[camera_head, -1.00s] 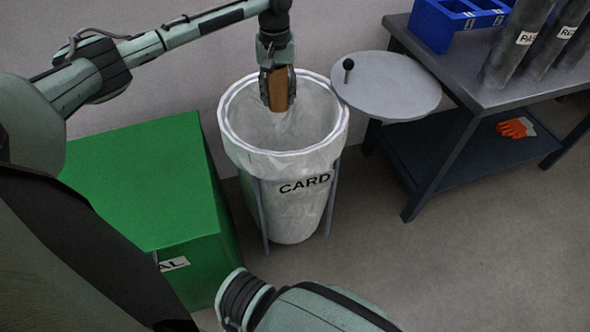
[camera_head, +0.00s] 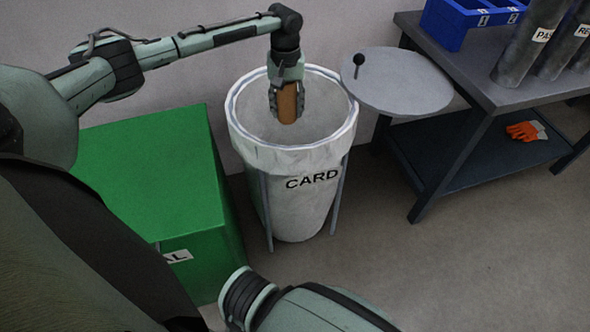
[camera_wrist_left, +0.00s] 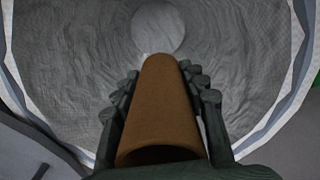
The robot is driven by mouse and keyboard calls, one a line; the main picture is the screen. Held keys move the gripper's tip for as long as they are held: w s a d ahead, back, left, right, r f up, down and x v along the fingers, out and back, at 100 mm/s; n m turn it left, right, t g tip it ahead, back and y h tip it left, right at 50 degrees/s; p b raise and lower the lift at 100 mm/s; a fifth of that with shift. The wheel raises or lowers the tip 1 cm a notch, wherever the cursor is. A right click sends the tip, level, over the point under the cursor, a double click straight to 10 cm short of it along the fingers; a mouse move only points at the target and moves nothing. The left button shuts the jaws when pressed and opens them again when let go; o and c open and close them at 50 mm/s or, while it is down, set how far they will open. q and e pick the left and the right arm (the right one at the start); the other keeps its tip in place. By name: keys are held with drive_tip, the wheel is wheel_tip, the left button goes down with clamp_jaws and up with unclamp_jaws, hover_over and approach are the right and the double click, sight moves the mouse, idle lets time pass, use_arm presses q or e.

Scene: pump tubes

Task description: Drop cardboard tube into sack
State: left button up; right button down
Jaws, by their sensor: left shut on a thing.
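A brown cardboard tube (camera_head: 288,103) is upright in my left gripper (camera_head: 287,100), over the open mouth of the sack. The left gripper is shut on the tube, and the tube's lower end is inside the rim. The sack (camera_head: 305,200) is pale, marked CARD, and hangs in a stand with a round rim. In the left wrist view the tube (camera_wrist_left: 160,105) lies between the fingers (camera_wrist_left: 160,105), with the grey inside of the sack (camera_wrist_left: 75,65) and its round bottom beyond. My right gripper is not in view.
A round grey lid (camera_head: 400,85) with a black knob stands open at the sack's right. A green box (camera_head: 150,180) is on the left. A dark table (camera_head: 470,75) at the right holds a blue bin (camera_head: 445,25) and labelled grey tubes (camera_head: 530,45). Orange gloves (camera_head: 525,131) lie on its shelf.

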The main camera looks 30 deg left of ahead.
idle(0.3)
use_arm(q)
drive_tip(key=o, duration=1.1)
wheel_tip(320, 180, up, 12)
